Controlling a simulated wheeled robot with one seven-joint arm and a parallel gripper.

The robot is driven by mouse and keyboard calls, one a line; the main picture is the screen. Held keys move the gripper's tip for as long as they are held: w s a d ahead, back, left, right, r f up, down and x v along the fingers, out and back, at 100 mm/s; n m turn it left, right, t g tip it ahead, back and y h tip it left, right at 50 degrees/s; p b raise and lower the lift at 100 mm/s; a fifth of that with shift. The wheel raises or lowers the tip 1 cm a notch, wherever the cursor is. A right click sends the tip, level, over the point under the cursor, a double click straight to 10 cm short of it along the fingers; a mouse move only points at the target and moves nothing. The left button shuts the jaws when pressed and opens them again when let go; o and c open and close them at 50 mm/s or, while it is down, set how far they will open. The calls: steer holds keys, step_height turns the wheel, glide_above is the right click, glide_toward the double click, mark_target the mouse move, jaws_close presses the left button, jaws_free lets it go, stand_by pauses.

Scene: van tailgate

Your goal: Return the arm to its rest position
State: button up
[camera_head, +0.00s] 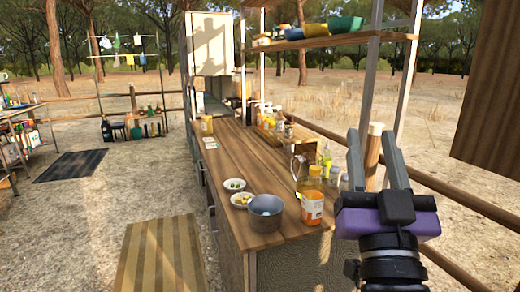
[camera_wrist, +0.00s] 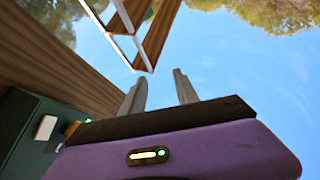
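My gripper (camera_head: 373,146) is raised at the right of the head view, with its two grey fingers pointing up and spread apart. Nothing is between the fingers. In the wrist view the gripper (camera_wrist: 158,88) also shows its fingers apart, with open sky behind them. The gripper appears in front of the right end of the wooden counter (camera_head: 222,163) and is apart from the things on it.
An orange-labelled bottle (camera_head: 312,208), a grey pot (camera_head: 265,213) and two small bowls (camera_head: 241,199) stand at the counter's near end. A shelf (camera_head: 330,39) with bowls hangs above. A wooden panel (camera_head: 490,90) is at upper right. Ground left of the counter is mostly clear.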

steer(key=s+f+n+g+y+p, duration=0.1)
steer(key=s+f+n+g+y, duration=0.15)
steer(key=s+f, duration=0.55)
steer(key=s+f+n+g+y+p, duration=0.1)
steer(key=s+f+n+y, duration=0.25)
steer(key=f, duration=0.85)
steer(key=s+d+f+m+g+h+p, duration=0.1)
steer(key=s+f, duration=0.3)
steer(key=s, duration=0.4)
steer(key=s+d+f+m+g+h+p, duration=0.1)
steer(key=s+f+m+g, duration=0.1)
steer(key=s+f, duration=0.3)
steer(key=s+d+f+m+g+h+p, duration=0.1)
steer(key=s+f+g, duration=0.3)
steer(key=s, duration=0.8)
steer(key=shift+d+f, duration=0.35)
steer(key=shift+d, duration=0.1)
